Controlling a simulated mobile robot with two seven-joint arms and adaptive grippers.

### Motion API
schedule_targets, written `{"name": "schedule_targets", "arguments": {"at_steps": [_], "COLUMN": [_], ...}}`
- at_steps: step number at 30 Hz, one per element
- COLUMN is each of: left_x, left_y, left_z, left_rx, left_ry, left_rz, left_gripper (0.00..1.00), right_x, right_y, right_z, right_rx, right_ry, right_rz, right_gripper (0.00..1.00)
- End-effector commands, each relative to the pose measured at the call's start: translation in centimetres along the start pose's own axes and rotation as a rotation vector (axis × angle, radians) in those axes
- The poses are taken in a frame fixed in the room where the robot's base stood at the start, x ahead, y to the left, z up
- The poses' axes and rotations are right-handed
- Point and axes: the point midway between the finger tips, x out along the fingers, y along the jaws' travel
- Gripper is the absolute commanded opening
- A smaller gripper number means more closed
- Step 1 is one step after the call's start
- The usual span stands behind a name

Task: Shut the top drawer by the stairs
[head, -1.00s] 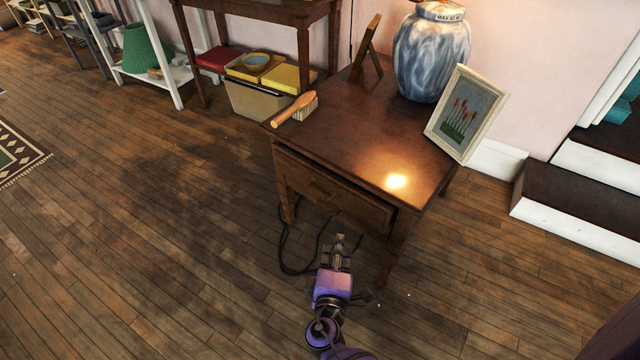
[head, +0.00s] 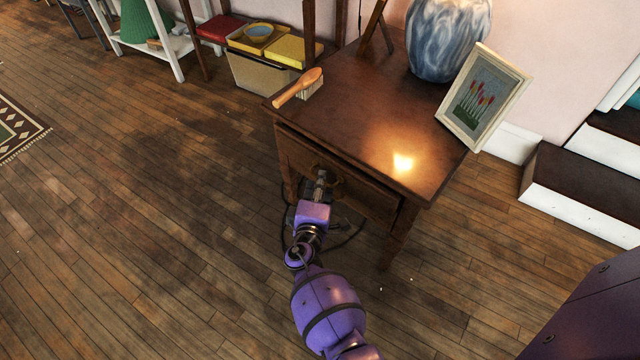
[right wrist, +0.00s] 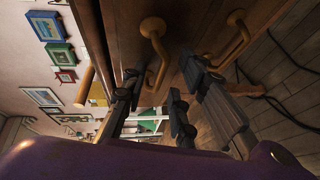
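The small dark wooden table (head: 350,105) by the stairs has one drawer under its top. The drawer front (head: 375,205) faces me; how far it stands out is hard to tell. My right gripper (head: 320,177) is at the left-middle of the drawer front, by the brass pull. In the right wrist view my right gripper (right wrist: 163,75) has its fingers apart, close to the wood. A curved brass pull (right wrist: 153,32) reaches down between the fingertips, and a second brass piece (right wrist: 238,38) shows to the right. Contact is unclear. My left gripper is not in view.
Steps (head: 575,185) rise at the right. A dark cable lies beneath the table.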

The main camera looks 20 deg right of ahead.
Motion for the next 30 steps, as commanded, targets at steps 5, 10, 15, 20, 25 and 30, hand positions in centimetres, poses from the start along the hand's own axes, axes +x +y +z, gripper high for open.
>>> {"name": "schedule_targets", "arguments": {"at_steps": [5,10,15,20,25,30], "left_x": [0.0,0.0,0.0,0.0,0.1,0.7], "left_y": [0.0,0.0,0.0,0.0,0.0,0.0], "left_z": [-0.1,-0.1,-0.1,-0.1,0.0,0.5], "left_rx": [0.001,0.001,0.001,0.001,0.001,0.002], "left_ry": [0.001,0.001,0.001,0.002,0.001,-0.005], "left_rz": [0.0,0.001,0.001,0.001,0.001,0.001], "left_gripper": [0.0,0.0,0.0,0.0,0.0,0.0], "right_x": [0.2,0.2,0.1,0.1,0.4,2.7], "right_y": [0.0,0.0,0.0,0.0,0.1,0.4], "right_z": [0.0,0.0,0.0,0.0,0.2,1.6], "right_rx": [0.0,0.0,0.0,0.0,0.001,-0.002], "right_ry": [0.0,0.0,0.0,0.0,0.0,-0.001], "right_rz": [0.0,0.0,0.0,0.0,0.001,0.002], "right_gripper": [0.27,0.16,0.0,0.0,0.0,0.0]}}
